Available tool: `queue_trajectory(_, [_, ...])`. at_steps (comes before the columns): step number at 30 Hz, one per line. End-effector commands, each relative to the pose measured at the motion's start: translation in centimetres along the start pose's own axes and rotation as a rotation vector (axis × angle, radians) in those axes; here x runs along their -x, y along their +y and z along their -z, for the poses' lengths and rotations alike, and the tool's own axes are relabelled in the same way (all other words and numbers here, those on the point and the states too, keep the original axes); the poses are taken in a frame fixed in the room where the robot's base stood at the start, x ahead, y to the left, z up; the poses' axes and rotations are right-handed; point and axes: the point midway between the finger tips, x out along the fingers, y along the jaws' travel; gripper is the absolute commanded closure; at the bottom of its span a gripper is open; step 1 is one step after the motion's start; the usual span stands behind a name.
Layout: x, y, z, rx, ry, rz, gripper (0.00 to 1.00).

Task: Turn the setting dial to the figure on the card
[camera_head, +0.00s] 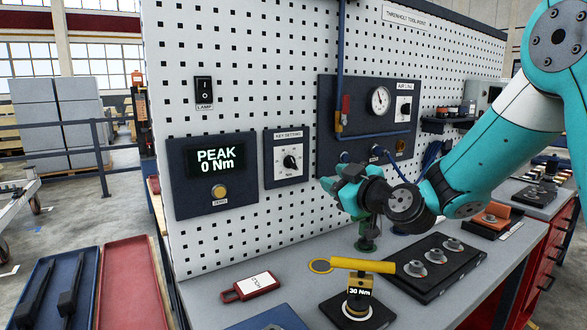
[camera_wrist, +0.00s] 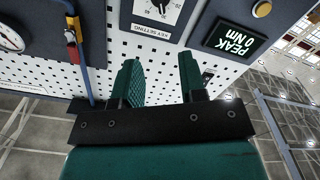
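The setting dial (camera_head: 290,161) is a black knob on a white scale plate marked KEY SETTING, on a dark panel on the pegboard. Its scale figures are too small to read. The dial (camera_wrist: 160,5) also shows at the top edge of the wrist view, partly cut off.
A PEAK 0 Nm display (camera_head: 216,160) with a yellow button is left of the dial. An air line panel (camera_head: 370,110) with gauge and blue pipe is to the right. A red tag (camera_head: 250,285) and a black block with several metal pieces (camera_head: 436,264) lie on the bench.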

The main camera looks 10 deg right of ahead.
Motion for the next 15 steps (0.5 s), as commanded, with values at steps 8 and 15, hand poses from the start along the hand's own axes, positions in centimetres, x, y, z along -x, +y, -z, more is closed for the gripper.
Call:
queue_trajectory(8, [-5.3,0.0,0.8,0.000,0.001,0.007,0.62])
queue_trajectory(15, [-10.8,-0.1,0.7,0.000,0.001,0.007,0.62])
